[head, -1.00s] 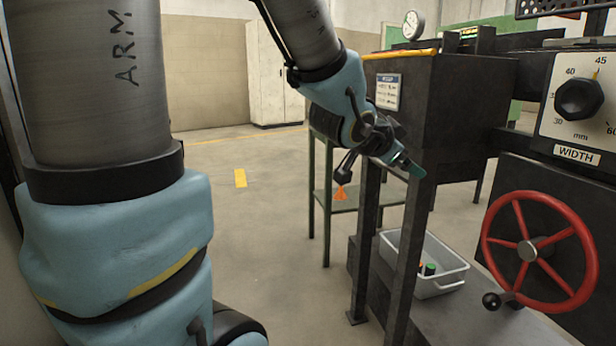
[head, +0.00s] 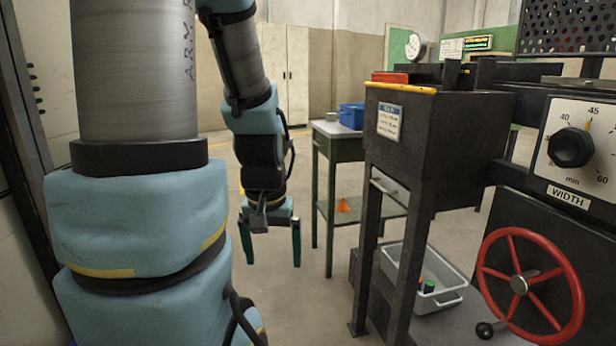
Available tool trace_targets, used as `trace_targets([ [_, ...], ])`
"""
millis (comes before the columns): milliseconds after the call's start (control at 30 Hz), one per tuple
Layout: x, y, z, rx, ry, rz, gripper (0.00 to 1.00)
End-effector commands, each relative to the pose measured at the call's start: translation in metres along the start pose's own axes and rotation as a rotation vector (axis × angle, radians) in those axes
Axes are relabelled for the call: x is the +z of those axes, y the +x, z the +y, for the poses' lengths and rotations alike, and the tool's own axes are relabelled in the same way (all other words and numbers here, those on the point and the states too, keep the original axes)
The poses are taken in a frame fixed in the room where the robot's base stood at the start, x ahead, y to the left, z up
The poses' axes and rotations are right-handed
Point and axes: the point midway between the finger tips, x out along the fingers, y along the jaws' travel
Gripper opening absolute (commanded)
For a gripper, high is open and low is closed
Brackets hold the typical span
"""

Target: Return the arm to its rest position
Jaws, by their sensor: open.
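My gripper (head: 272,250) hangs at the end of my folded arm in the head view, left of centre. Its two teal fingers point down and stand well apart, with nothing between them. It is over open floor, to the left of the green side table and clear of the dark machine. My arm's blue and grey links come down from the top of the picture above it.
A green table (head: 325,140) bears a blue bin (head: 351,117); an orange cone (head: 343,205) is on its lower shelf. The dark furnace machine (head: 430,140) has a width dial (head: 572,148) and red handwheel (head: 520,283). A grey tub (head: 455,297) sits low beneath. Floor (head: 300,300) is free around my gripper.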

Motion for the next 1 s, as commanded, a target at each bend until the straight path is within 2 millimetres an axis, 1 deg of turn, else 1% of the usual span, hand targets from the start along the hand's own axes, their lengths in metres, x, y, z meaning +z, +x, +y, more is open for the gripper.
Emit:
trace_targets([
  [33,-0.004,-0.031,0.0,0.0,0.001,0.001,1.0],
  [100,-0.008,-0.054,0.0,0.0,0.002,0.001,1.0],
  [500,-0.025,-0.176,0.001,0.0,0.003,0.002,1.0],
  [600,-0.028,-0.2,0.001,0.0,0.003,0.002,1.0],
  [700,-0.03,-0.216,0.001,0.0,0.003,0.002,1.0],
  [800,-0.031,-0.224,0.001,0.0,0.003,0.002,1.0],
  [1000,-0.032,-0.225,0.001,0.0,0.003,0.002,1.0],
])
